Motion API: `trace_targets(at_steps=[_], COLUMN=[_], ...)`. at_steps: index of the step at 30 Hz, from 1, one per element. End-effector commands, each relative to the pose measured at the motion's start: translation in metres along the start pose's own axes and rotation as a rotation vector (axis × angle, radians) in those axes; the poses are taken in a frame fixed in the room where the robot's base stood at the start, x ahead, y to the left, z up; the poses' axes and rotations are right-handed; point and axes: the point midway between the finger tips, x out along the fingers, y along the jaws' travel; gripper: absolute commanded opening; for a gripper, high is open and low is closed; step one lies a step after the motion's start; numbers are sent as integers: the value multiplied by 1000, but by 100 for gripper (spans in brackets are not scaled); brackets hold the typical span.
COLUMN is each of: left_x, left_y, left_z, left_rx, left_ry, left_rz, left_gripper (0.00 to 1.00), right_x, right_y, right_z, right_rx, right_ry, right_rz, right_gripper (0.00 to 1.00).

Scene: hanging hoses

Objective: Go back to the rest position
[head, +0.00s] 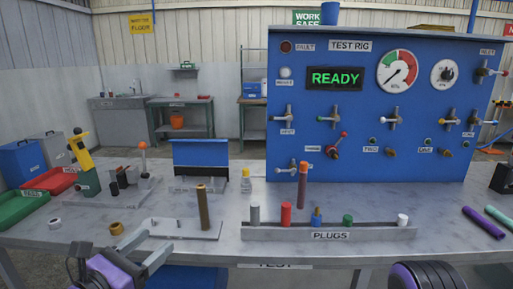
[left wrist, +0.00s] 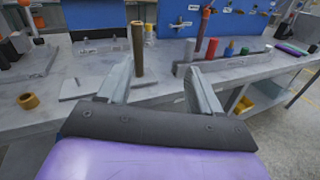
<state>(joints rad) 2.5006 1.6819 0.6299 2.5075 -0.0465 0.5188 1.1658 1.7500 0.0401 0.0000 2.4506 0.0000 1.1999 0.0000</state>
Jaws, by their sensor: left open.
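My left gripper (head: 120,250) is at the lower left, near the front edge of the table. In the left wrist view its two fingers (left wrist: 158,72) stand wide apart with nothing between them. A brown upright tube (head: 203,208) on a flat plate stands on the table beyond the fingers, apart from them; it also shows in the left wrist view (left wrist: 138,48). A red-brown hose (head: 303,185) hangs at the lower valve of the blue test rig (head: 420,160). A purple and black part of my right arm shows at the bottom right; its gripper fingers are out of view.
A rack labelled PLUGS (head: 330,234) holds several coloured plugs along the table's front. Green (head: 22,206) and red (head: 50,181) bins stand at the left. A purple tube (head: 483,222) lies at the right. The table's front edge lies close to my left gripper.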

Motion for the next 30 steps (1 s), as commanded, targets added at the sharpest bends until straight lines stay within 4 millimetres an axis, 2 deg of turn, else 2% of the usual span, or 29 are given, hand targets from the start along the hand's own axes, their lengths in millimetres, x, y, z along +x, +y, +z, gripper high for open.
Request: trace_targets(at_steps=[4, 8, 14, 17, 19, 23, 24, 26, 27, 30], left_x=[0, 2, 5, -2, -13, -56, -77, -111, -134, -189], left_y=[9, 12, -9, -24, -35, -56, -61, -66, -67, -67], left_z=[-7, -26, -97, -141, -177, -259, -285, -320, -340, -375], left_rx=[93, 218, 503, 654, 775, 1062, 1164, 1318, 1415, 1630], left_ry=[29, 103, 340, 471, 576, 803, 875, 970, 1023, 1108], left_rz=[45, 73, 5, -69, -143, -361, -450, -594, -694, -937], left_gripper=[65, 65, 65, 65, 65, 65, 65, 65, 65, 65], right_x=[0, 0, 0, 0, 0, 0, 0, 0, 0, 0], right_y=[0, 0, 0, 0, 0, 0, 0, 0, 0, 0], right_z=[0, 0, 0, 0, 0, 0, 0, 0, 0, 0], right_rx=[0, 0, 0, 0, 0, 0, 0, 0, 0, 0], right_ry=[1, 1, 1, 1, 1, 0, 0, 0, 0, 0], right_rz=[-1, 0, 0, 0, 0, 0, 0, 0, 0, 0], right_gripper=[59, 59, 59, 59, 59, 59, 59, 59, 59, 59])
